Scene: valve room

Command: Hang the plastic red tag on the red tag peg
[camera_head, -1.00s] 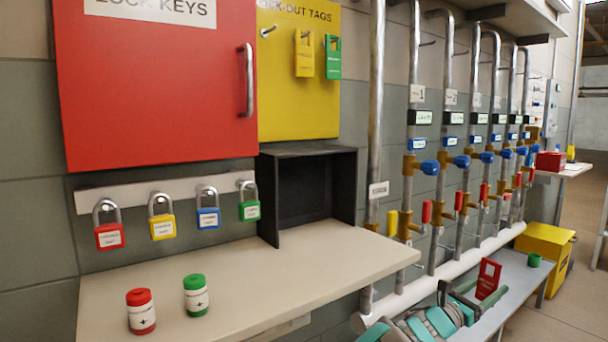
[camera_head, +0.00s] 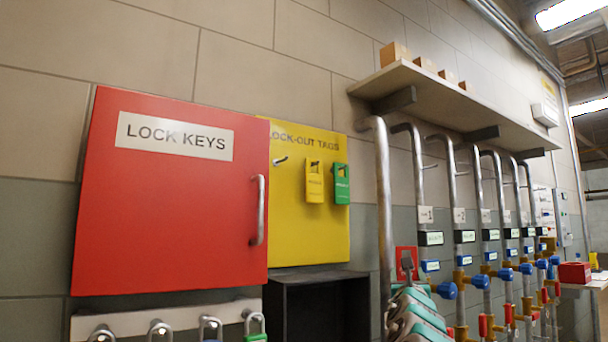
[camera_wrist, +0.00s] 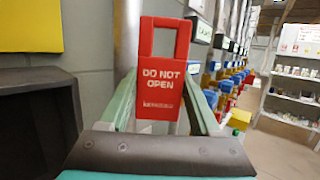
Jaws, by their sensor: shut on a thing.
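The red tag (camera_wrist: 160,92) reads "DO NOT OPEN" and is held upright between my gripper's fingers in the wrist view. In the head view the red tag (camera_head: 402,258) shows partly behind my gripper (camera_head: 407,272), low and right of the yellow board. The yellow lock-out tags board (camera_head: 300,236) carries a yellow tag (camera_head: 315,182) and a green tag (camera_head: 341,183) on its pegs. A bare peg (camera_head: 280,161) sticks out left of the yellow tag. My gripper (camera_wrist: 160,120) is shut on the red tag, apart from the board.
The red lock keys cabinet (camera_head: 170,210) stands left of the board and juts out, with a metal handle (camera_head: 259,210). A black open box (camera_head: 318,300) is below the board. Vertical pipes (camera_head: 384,190) stand to the right, under a shelf (camera_head: 450,97).

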